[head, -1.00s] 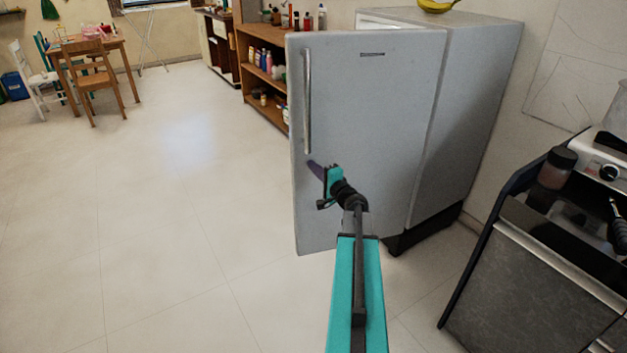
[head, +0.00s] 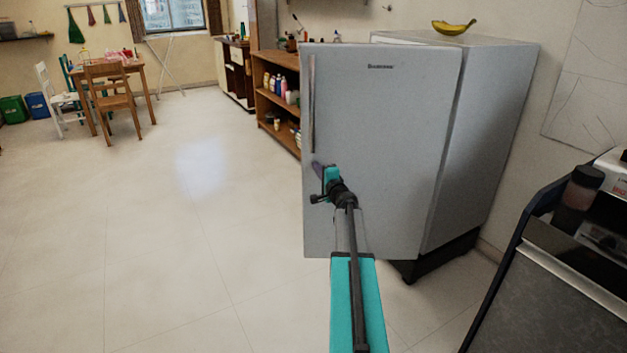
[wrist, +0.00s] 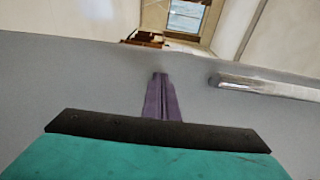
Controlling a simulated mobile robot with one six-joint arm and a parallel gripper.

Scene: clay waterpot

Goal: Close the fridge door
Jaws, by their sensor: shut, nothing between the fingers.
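The grey fridge (head: 490,140) stands at the right of the head view, with its door (head: 390,140) swung open toward me. The door's outer face shows, with a vertical handle (head: 311,105) along its left edge. My gripper (head: 317,168) is at the door's left part, just below the handle's lower end. In the wrist view my purple fingers (wrist: 161,85) are shut together and empty, with the tips at or very near the grey door face (wrist: 60,85). The handle (wrist: 265,86) lies to their right there. I cannot tell for certain whether the tips touch the door.
A banana (head: 454,27) lies on top of the fridge. A wooden shelf (head: 277,75) with bottles stands behind the door. A dark stove (head: 560,290) is at the right front. A table (head: 110,70) with chairs is far left. The floor at left is clear.

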